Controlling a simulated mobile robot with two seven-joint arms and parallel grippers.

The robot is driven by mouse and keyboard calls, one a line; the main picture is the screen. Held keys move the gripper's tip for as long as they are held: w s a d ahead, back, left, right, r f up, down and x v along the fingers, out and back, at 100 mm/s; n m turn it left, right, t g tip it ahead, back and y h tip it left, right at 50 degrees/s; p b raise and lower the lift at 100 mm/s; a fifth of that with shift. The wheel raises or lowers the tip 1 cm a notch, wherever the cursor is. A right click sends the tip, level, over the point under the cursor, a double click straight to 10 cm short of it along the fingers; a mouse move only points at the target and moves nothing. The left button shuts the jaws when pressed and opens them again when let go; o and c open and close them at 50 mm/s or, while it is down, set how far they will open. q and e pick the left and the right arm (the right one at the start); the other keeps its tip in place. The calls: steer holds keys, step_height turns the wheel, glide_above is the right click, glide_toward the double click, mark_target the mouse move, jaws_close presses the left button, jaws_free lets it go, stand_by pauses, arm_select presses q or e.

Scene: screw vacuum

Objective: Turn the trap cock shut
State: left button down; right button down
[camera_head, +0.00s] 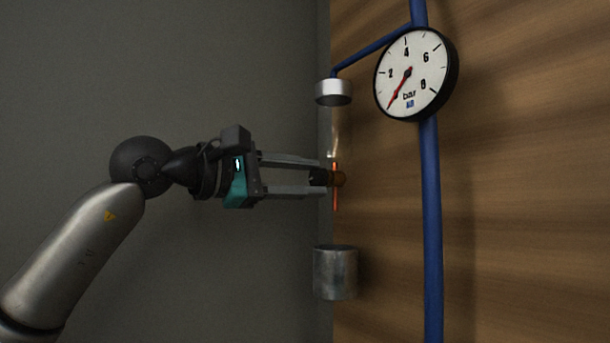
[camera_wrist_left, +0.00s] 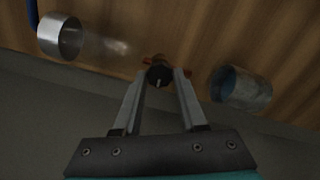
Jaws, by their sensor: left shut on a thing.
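The trap cock has a dark round knob (camera_wrist_left: 158,76) and a thin orange-red lever (camera_head: 336,198), on a brownish fitting (camera_head: 342,179) close to the wooden wall. The lever stands about upright in the head view. In the wrist view its orange ends show on both sides of the knob. My left gripper (camera_head: 320,178) reaches in from the left, level with the cock. Its two fingers are shut on the knob, one above and one below it in the head view; the wrist view shows the fingertips (camera_wrist_left: 161,77) on either side of it. My right gripper is not in view.
A silver cap (camera_head: 333,93) is above the cock, with a faint translucent column (camera_head: 335,132) under it. A grey metal cup (camera_head: 335,273) is below. A blue pipe (camera_head: 431,210) carries a round gauge (camera_head: 416,74), its red needle pointing down-left below 2.

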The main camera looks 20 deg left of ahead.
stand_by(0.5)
arm_select(q)
steer(key=c, duration=0.6)
jaws_free()
steer(key=shift+o, duration=0.7)
steer(key=shift+r, duration=0.1)
steer(key=shift+r, duration=0.15)
steer(key=shift+a, duration=0.1)
